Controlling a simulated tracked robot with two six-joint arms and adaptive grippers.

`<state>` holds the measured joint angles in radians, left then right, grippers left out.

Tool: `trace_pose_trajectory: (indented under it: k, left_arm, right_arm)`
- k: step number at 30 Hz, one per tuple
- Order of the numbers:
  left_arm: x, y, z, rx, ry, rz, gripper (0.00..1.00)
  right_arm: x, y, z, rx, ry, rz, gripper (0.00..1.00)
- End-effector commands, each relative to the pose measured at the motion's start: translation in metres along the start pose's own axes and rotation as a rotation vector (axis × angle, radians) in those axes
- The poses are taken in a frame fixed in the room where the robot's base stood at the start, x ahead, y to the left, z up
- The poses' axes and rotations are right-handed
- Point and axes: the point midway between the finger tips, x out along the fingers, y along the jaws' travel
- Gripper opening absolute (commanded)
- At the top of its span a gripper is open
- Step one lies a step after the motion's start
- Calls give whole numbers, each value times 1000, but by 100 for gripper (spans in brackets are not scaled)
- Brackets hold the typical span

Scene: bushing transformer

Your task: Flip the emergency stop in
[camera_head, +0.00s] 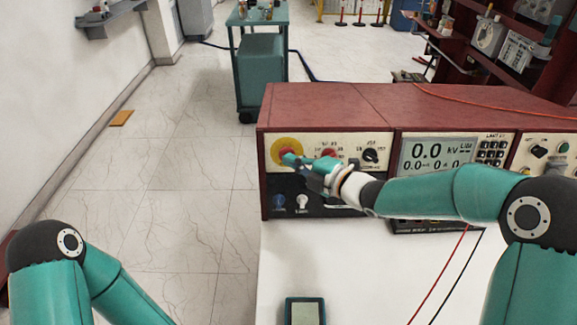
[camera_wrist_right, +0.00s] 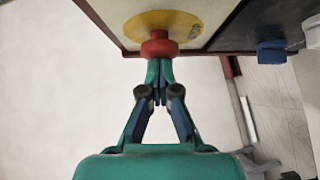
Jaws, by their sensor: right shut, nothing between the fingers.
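The emergency stop is a red button (camera_wrist_right: 159,46) on a round yellow plate (camera_head: 286,147) at the left end of the control panel front. My right gripper (camera_head: 290,160) is shut and empty, with its fingertips at the button and hiding part of it in the head view. In the right wrist view, the closed fingertips (camera_wrist_right: 159,65) meet the front of the red button, touching it or very close. My left gripper is out of view; only the left arm shows at the lower left of the head view.
The red cabinet (camera_head: 330,98) holds the panel, with a display (camera_head: 437,152), knobs and switches right of the button. A handheld device (camera_head: 305,311) lies on the white table (camera_head: 290,260) below. Red and black cables hang at the right. A teal cart (camera_head: 262,70) stands behind.

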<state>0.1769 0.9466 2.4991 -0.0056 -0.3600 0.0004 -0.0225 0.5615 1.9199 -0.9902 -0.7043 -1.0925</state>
Motion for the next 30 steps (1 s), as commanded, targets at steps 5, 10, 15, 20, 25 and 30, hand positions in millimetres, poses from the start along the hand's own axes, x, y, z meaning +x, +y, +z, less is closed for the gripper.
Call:
trace_pose_trajectory:
  k: [5,10,15,20,25,30]
  left_arm:
    - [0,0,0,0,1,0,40]
    - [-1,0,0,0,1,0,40]
    - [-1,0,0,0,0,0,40]
    - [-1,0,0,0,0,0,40]
    - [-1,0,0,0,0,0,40]
    - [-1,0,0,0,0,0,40]
  right_arm:
    - [0,4,5,2,-11,9,0]
    - [-9,5,7,2,-16,10,0]
    - [-30,4,4,0,-12,10,0]
    - [-55,3,1,-2,-9,9,0]
    - [-77,3,-1,-3,-6,9,0]
    - [-88,2,-2,-4,-3,9,0]
